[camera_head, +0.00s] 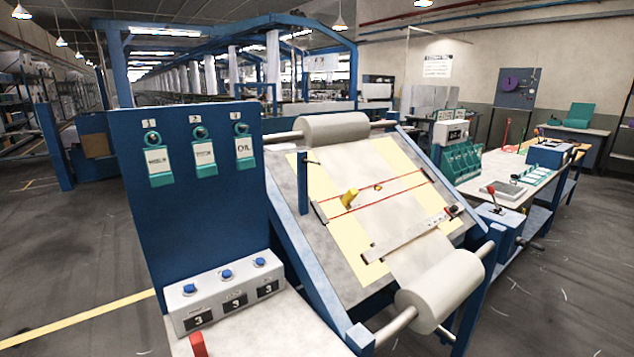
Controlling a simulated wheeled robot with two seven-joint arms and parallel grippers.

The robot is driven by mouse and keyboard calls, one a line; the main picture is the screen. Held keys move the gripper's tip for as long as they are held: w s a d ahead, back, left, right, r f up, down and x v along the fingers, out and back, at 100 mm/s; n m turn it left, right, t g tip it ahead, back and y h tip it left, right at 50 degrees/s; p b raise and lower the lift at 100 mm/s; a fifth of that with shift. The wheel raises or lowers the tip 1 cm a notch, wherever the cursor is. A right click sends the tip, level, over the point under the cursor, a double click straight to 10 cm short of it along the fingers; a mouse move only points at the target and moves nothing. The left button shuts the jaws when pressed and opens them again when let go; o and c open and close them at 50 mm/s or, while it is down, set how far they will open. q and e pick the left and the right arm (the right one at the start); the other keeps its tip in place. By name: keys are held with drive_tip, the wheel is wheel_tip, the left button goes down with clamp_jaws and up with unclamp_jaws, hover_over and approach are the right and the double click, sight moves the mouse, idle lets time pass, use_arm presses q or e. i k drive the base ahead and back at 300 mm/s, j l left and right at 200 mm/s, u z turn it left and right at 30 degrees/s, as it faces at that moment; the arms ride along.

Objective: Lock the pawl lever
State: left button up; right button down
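Neither of my grippers is in view. No part is plainly marked as the pawl lever. A lever with a red knob (491,189) stands up from a blue box (498,218) at the near end of the right bench. A red handle or block (198,344) shows at the bottom edge, in front of the counter box, partly cut off. A dark upright bar (302,182) stands at the left side of the sloped loom bed. I cannot tell which of these is the pawl lever or whether any is locked.
The sloped bed (285,212) carries cloth between an upper roll (333,129) and a lower roll (441,290). A yellow piece (349,198) sits on it by red lines. A blue panel (190,215) and counter box (222,292) stand left. Floor is clear at far left.

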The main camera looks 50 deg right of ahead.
sight(490, 189)
drive_tip(key=z, duration=2.75)
drive_tip(key=i+l+u, duration=0.1)
drive_tip(key=u, duration=0.6)
drive_tip(key=i+l+u, duration=0.25)
drive_tip(key=i+l, duration=0.15)
drive_tip(key=l, duration=0.25)
drive_tip(key=i+l+u, duration=0.15)
drive_tip(key=l, duration=0.25)
drive_tip(key=i+l+u, duration=0.15)
drive_tip(key=l, duration=0.2)
drive_tip(key=i+l+u, duration=0.15)
drive_tip(key=l, duration=0.25)
drive_tip(key=i+l+u, duration=0.1)
drive_tip(key=l, duration=0.35)
drive_tip(key=i+l, duration=0.15)
drive_tip(key=l, duration=0.25)
drive_tip(key=i+l, duration=0.15)
drive_tip(key=l, duration=0.25)
drive_tip(key=i+l, duration=0.1)
drive_tip(key=l, duration=0.3)
drive_tip(key=i+l, duration=0.15)
drive_tip(key=l, duration=0.25)
drive_tip(key=i+l, duration=0.15)
drive_tip(key=l, duration=0.25)
